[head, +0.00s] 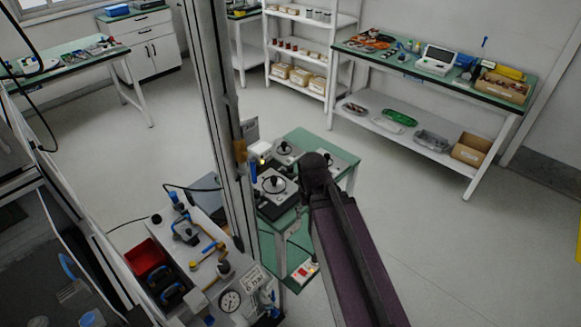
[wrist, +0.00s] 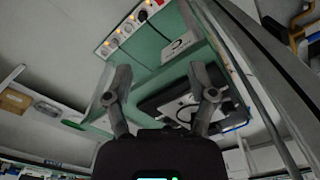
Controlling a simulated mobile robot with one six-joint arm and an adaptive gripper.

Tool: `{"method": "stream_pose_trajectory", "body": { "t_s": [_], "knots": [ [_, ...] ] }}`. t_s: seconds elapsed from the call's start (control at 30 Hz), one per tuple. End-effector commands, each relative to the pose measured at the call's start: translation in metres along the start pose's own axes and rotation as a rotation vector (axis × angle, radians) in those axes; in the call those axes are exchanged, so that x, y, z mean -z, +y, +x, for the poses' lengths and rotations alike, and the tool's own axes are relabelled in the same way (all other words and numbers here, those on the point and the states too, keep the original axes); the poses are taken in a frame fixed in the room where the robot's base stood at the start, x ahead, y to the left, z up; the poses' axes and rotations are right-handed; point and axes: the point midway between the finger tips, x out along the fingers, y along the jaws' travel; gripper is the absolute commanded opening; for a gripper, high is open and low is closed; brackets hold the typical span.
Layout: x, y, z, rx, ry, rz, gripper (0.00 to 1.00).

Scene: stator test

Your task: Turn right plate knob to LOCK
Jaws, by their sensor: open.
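A further unit (head: 346,162) on the right is partly hidden by my arm. I cannot tell which is the right plate knob or read any LOCK mark. My gripper (wrist: 158,70) is open and empty in the wrist view, with a dark unit (wrist: 165,103) beyond its fingers. My arm hides the gripper in the head view.
A metal post (head: 217,110) stands left of the green table. A cluttered bench (head: 215,290) is in the left foreground. A power strip (head: 305,270) lies low by the table; it also shows in the wrist view (wrist: 125,30). Open floor lies to the right.

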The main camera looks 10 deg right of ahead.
Motion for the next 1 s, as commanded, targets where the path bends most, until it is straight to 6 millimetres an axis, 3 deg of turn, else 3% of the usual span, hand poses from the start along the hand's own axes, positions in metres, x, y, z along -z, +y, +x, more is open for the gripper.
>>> {"method": "stream_pose_trajectory", "body": {
  "t_s": [0.17, 0.27, 0.7, 0.83, 1.0],
  "knots": [
    [0.031, -0.001, -0.008, 0.000, 0.000, 0.085, 0.73],
    [0.059, -0.001, -0.014, 0.000, 0.000, 0.181, 0.73],
    [0.226, -0.004, -0.051, 0.001, 0.000, 0.807, 0.73],
    [0.261, -0.004, -0.058, 0.001, 0.000, 0.955, 0.73],
    [0.284, -0.004, -0.062, 0.001, 0.000, 1.067, 0.73]
  ]
}}
